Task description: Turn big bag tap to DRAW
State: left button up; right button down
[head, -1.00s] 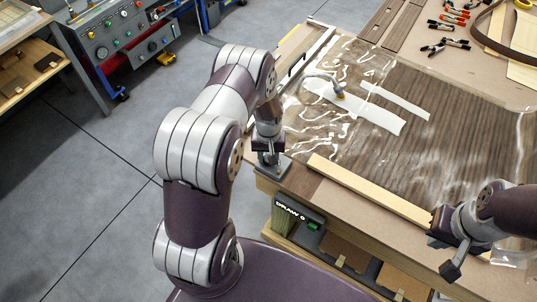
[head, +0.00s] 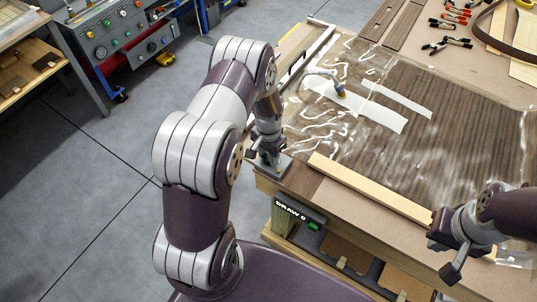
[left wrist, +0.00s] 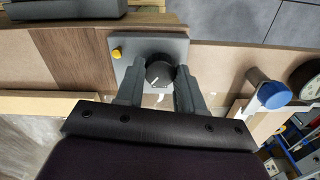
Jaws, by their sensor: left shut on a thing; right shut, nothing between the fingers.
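The big bag tap shows in the left wrist view as a round black knob (left wrist: 159,71) with a white pointer line, on a grey plate (left wrist: 176,47). My left gripper (left wrist: 160,88) has a finger on each side of the knob and is shut on it. In the head view my left gripper (head: 267,152) is at the grey plate (head: 272,168) on the bench's near left corner, and hides the knob. The plate's lettering is mostly hidden and unreadable. My right gripper (head: 449,258) is shut and empty by the bench's front right.
A clear bag (head: 450,110) covers dark veneer, with white strips (head: 383,117) and a hose fitting (head: 340,90) on it. A wooden bar (head: 370,190) lies along the front. A "DRAW 0" display (head: 290,210) hangs below the front edge. A blue-capped post (left wrist: 273,95) stands beside the plate.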

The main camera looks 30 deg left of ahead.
pick_arm(q)
jog(key=shift+m+b, duration=0.35)
jog(key=shift+m, duration=1.65)
jog(key=shift+r, duration=0.1)
jog(key=o, duration=0.9)
jog(key=shift+o, duration=0.7)
